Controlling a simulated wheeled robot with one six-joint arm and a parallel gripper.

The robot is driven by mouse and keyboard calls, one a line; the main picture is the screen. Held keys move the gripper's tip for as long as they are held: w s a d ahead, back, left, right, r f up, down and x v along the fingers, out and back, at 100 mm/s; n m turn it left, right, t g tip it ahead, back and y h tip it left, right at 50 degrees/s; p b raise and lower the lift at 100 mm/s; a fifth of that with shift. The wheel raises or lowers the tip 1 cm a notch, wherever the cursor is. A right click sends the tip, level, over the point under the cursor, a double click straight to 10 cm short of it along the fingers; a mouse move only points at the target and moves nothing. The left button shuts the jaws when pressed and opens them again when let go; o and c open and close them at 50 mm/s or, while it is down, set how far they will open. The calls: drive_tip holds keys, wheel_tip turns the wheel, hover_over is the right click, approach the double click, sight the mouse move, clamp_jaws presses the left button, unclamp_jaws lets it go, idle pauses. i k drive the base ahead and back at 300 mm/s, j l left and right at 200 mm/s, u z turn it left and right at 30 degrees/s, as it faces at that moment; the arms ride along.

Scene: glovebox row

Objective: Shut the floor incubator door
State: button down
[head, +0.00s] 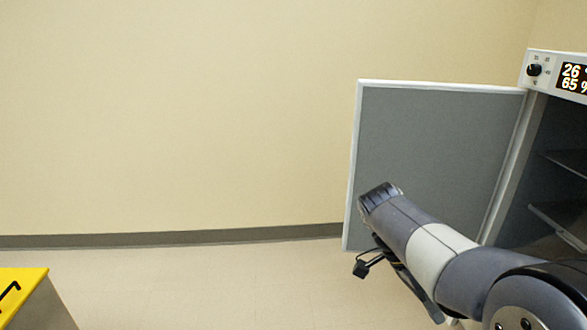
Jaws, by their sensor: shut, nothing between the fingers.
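The floor incubator (532,160) stands at the right edge, cut off by the frame, with a display reading 26 and 65 % and a dark knob on its top panel. Its door (435,135) stands wide open to the left, a grey panel with a pale frame, joined at the incubator's left front edge. My gripper (362,268) is small, dark and shut, with nothing in it. In the picture it is just below the door's lower left corner. I cannot tell whether it touches the door. My arm hides the door's lower right part.
Shelves (566,163) show inside the open incubator. A yellow-topped box (22,281) with a black mark stands at the lower left. The beige floor (200,285) between it and the door is clear, up to the plain wall behind.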

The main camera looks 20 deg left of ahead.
sight(446, 147)
drive_tip(key=i+j+u, duration=0.25)
drive_tip(key=i+u, duration=0.25)
drive_tip(key=i+j+u, duration=0.15)
drive_tip(key=i+u, duration=0.3)
drive_tip(key=i, duration=0.8)
drive_tip(key=i+j+z, duration=0.15)
drive_tip(key=i, duration=0.65)
drive_tip(key=z, duration=0.35)
drive_tip(key=i+z, duration=0.15)
drive_tip(key=z, duration=0.55)
drive_tip(key=i+j, duration=0.05)
